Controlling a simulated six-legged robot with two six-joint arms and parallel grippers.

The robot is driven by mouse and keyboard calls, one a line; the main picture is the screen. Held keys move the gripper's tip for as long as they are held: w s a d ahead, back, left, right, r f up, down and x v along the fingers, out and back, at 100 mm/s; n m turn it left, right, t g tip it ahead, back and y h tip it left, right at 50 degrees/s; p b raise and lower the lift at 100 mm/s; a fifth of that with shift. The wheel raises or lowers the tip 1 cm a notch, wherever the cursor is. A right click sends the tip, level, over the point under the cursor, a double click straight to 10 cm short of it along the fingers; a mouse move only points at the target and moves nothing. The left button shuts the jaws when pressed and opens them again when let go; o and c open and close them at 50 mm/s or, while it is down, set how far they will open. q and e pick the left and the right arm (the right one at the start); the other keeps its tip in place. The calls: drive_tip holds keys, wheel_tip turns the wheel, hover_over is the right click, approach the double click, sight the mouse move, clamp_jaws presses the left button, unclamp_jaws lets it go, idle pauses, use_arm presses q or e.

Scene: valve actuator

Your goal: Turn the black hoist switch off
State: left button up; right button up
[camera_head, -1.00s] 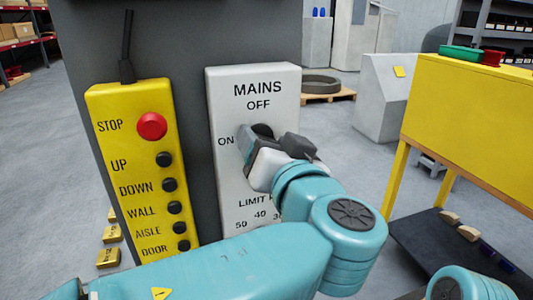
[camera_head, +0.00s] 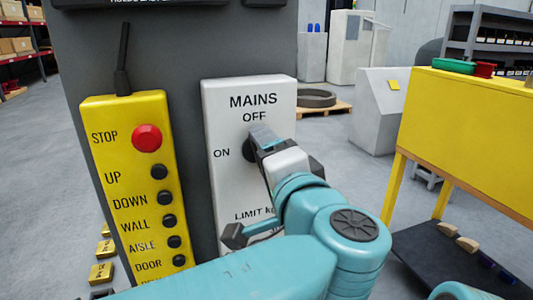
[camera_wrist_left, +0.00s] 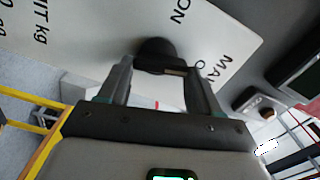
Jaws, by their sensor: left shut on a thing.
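The black hoist switch (camera_head: 249,149) is a round knob on the white MAINS panel (camera_head: 222,105), between the words ON and OFF. It is largely covered by my left gripper (camera_head: 262,140) in the head view. In the left wrist view the black knob (camera_wrist_left: 153,52) sits between the two fingertips of my left gripper (camera_wrist_left: 156,70), which is shut on it. The word ON shows above the knob there, and MAINS to its right. I cannot tell for sure which mark the knob points at. My right gripper is not in view.
A yellow pendant (camera_head: 135,180) with a red STOP button (camera_head: 147,138) and several black buttons is left of the panel. Both are on a grey column (camera_head: 190,50). A yellow stand (camera_head: 470,120) is at the right. Floor shows between column and stand.

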use_arm(q)
drive_tip(key=shift+m, duration=1)
drive_tip(key=o, duration=1.1)
drive_tip(key=shift+w, duration=0.1)
drive_tip(key=shift+c, duration=0.2)
drive_tip(key=shift+f, duration=0.15)
